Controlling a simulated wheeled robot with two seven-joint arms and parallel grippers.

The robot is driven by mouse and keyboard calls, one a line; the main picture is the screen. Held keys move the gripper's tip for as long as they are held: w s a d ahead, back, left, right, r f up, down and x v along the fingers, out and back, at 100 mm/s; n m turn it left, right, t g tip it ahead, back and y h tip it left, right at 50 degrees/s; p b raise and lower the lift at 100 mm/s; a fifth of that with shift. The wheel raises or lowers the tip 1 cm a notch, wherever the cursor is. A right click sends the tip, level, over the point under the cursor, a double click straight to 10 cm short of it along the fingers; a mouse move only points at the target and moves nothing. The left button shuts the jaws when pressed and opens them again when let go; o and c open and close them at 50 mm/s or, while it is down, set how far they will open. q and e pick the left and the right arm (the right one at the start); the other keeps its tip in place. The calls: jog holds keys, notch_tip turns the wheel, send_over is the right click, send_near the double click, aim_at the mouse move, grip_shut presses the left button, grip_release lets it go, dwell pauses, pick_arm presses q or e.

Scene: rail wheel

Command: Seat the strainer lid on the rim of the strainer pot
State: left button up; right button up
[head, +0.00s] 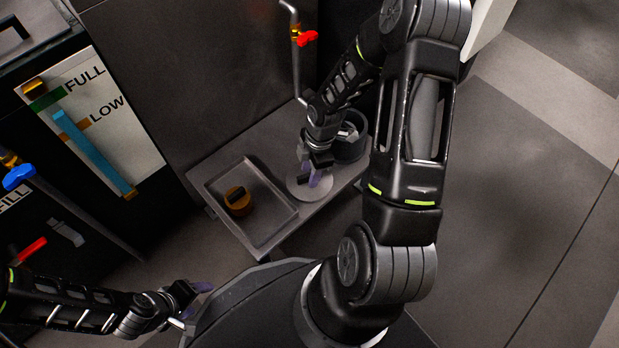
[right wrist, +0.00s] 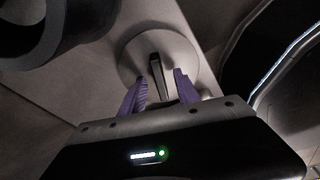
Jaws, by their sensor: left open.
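The strainer lid (head: 296,189) is a flat grey disc with a dark upright bar handle, lying on the grey bench beside the pot. The lid (right wrist: 184,50) and its handle (right wrist: 157,68) also show in the right wrist view. My right gripper (head: 314,180) is over the lid; in the right wrist view its purple fingers (right wrist: 161,78) are open, one on each side of the handle, with a gap visible on the right. The strainer pot (head: 350,152) is dark and round, partly hidden behind my right arm; its edge (right wrist: 62,45) shows at upper left. My left gripper (head: 198,304) is open and empty, lower left.
A shallow grey tray (head: 217,197) on the bench left of the lid holds a brown-orange round piece with a dark handle (head: 237,201). A pipe with a red valve handle (head: 307,38) rises behind. A gauge panel (head: 91,115) stands at the left.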

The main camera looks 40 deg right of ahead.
jog(key=shift+c, duration=0.2)
grip_shut()
dwell(1.1)
